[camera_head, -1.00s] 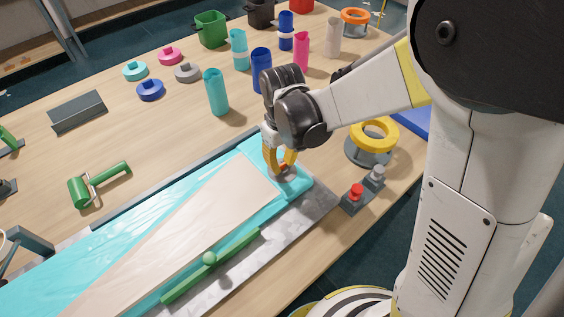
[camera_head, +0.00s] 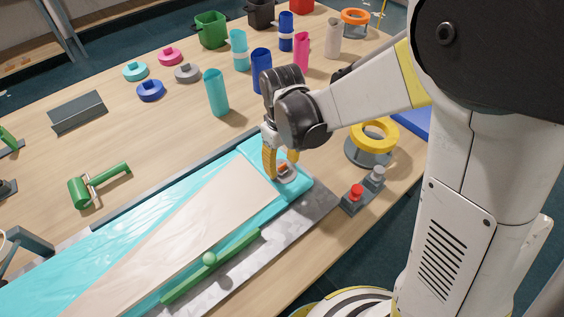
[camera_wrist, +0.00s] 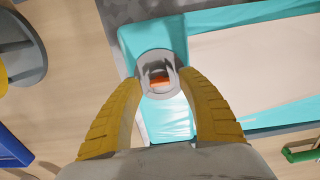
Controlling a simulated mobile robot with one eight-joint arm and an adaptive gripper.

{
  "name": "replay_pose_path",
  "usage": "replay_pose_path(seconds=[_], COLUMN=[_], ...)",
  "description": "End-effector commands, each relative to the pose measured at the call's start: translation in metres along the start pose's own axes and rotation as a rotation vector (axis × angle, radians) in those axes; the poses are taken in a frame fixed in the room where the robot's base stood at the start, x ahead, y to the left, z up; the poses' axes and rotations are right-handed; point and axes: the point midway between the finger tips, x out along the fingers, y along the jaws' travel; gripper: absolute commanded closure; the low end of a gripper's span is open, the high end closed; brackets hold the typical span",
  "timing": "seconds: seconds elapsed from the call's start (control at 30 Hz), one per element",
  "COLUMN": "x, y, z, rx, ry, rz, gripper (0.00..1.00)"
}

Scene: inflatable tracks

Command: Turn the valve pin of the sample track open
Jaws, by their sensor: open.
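The sample track is a long turquoise sheet (camera_head: 96,268) with a beige panel (camera_head: 205,212) on top, lying across the table. At its right end sits the valve, a grey round fitting (camera_head: 287,172). In the wrist view the valve (camera_wrist: 158,68) is a round collar, with an orange and grey pin (camera_wrist: 159,79) inside it. My gripper (camera_head: 281,166) is at the valve with its yellow fingers apart. In the wrist view my gripper's fingers (camera_wrist: 160,90) stand on both sides of the valve's near side, open. Nothing is held; I cannot tell whether a finger touches the collar.
A small block with red and grey knobs (camera_head: 356,193) and a yellow ring on a stand (camera_head: 373,138) stand to the right. A green bar (camera_head: 212,267) lies along the track's front side. A turquoise cylinder (camera_head: 216,93) stands behind the track.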

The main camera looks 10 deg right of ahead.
Motion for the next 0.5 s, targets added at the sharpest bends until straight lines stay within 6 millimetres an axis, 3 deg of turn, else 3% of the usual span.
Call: replay_pose_path(seconds=[0.17,0.5], x=[-0.010,-0.082], y=[0.000,0.000], z=[0.000,0.001], rx=[0.000,0.000], ry=[0.000,0.000], rz=[0.000,0.000], gripper=[0.53,0.53])
